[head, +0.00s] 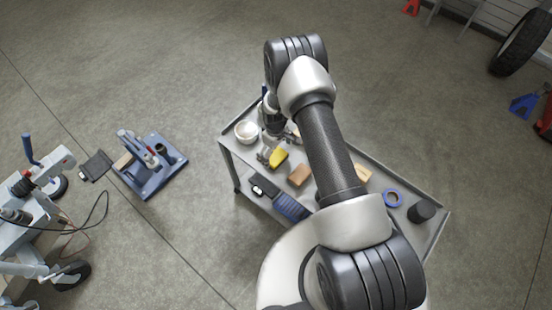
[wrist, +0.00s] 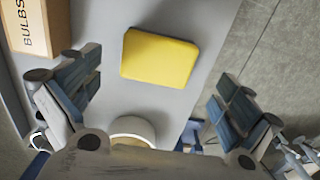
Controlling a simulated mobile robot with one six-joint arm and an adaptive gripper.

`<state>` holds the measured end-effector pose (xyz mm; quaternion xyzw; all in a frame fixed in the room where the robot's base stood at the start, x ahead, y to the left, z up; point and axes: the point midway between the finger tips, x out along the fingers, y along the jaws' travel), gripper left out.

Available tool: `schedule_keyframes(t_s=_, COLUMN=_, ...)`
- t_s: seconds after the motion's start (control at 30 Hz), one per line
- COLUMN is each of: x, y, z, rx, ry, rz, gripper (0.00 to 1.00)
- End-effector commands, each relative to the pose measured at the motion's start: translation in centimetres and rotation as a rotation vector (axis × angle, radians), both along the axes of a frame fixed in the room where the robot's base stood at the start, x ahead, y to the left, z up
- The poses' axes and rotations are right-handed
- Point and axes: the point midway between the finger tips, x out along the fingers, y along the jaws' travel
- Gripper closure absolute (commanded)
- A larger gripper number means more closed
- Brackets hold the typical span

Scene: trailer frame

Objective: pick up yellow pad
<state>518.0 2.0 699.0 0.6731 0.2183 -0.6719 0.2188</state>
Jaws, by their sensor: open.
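The yellow pad (head: 278,158) lies flat on the grey cart top (head: 232,141), near its front edge and left end. In the wrist view the yellow pad (wrist: 160,58) shows whole, ahead of and between my fingers. My gripper (wrist: 158,90) is open and empty, with its two fingers spread wider than the pad. In the head view my gripper (head: 268,148) is beside the pad, just to its left. The wrist view shows no finger touching the pad.
A white bowl (head: 246,131) stands left of the pad. A brown box (head: 299,175) marked BULBS in the wrist view (wrist: 38,25) lies to the right. My arm hides the cart's middle.

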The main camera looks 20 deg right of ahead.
Motion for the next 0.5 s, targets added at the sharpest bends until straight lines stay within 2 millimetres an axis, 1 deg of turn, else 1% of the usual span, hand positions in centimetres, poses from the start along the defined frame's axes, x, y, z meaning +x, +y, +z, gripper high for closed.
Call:
schedule_keyframes(t_s=0.03, x=0.0, y=-0.1, z=-0.9, rx=0.0, ry=0.001, rz=-0.001, gripper=0.02)
schedule_keyframes(t_s=0.23, x=0.0, y=-0.3, z=-4.0, rx=0.0, ry=0.002, rz=0.0, gripper=0.02)
schedule_keyframes(t_s=0.33, x=0.1, y=-0.3, z=-4.7, rx=-0.001, ry=0.0, rz=-0.001, gripper=0.02)
schedule_keyframes(t_s=0.5, x=0.1, y=-0.3, z=-4.5, rx=-0.001, ry=0.0, rz=-0.001, gripper=0.02)
